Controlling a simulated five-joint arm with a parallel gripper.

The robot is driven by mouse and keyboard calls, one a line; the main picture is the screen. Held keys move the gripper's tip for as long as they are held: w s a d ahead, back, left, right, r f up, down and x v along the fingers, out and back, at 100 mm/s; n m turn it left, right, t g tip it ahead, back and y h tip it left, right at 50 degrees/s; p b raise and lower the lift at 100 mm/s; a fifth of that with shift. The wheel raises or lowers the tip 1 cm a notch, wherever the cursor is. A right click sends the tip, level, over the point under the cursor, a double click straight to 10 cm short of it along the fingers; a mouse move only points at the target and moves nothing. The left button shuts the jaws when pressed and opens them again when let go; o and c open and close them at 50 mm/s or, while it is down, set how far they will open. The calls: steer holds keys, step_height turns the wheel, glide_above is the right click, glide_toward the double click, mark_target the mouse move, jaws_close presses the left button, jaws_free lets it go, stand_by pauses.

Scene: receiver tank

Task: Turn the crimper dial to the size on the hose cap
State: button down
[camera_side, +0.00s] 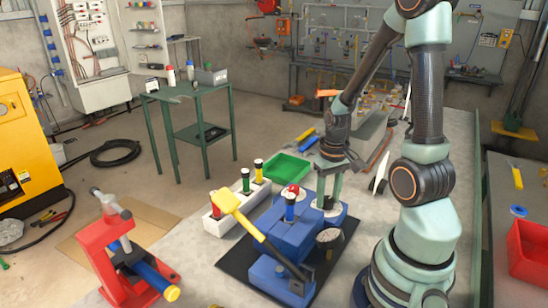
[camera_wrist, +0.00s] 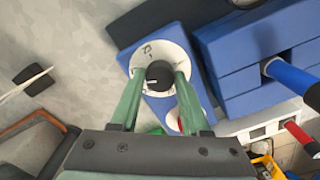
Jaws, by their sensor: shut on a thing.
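The crimper dial is a white round face (camera_wrist: 178,58) with dark marks and a black knob (camera_wrist: 158,76) in its middle. My gripper (camera_wrist: 159,74) has its two green fingers shut on the knob, one on each side. In the side view my gripper (camera_side: 328,198) points down over the dial face (camera_side: 342,212) and partly hides the knob. The blue crimper (camera_side: 292,238) carries a yellow-ended lever (camera_side: 226,200). I cannot read the cap's size or the dial's marks.
A white rack (camera_side: 222,223) holds several coloured hoses left of the crimper. A green tray (camera_side: 287,167) lies behind it. A red tool (camera_side: 115,255) with a blue cylinder stands at the front left. A red bin (camera_side: 528,252) is at the far right.

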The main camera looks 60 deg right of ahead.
mark_target(328, 199)
steer(key=shift+d+m, duration=0.15)
steer(key=shift+m, duration=0.85)
steer(key=shift+c, duration=1.9)
jaws_free()
steer(key=shift+r, duration=0.15)
step_height(328, 199, up, 12)
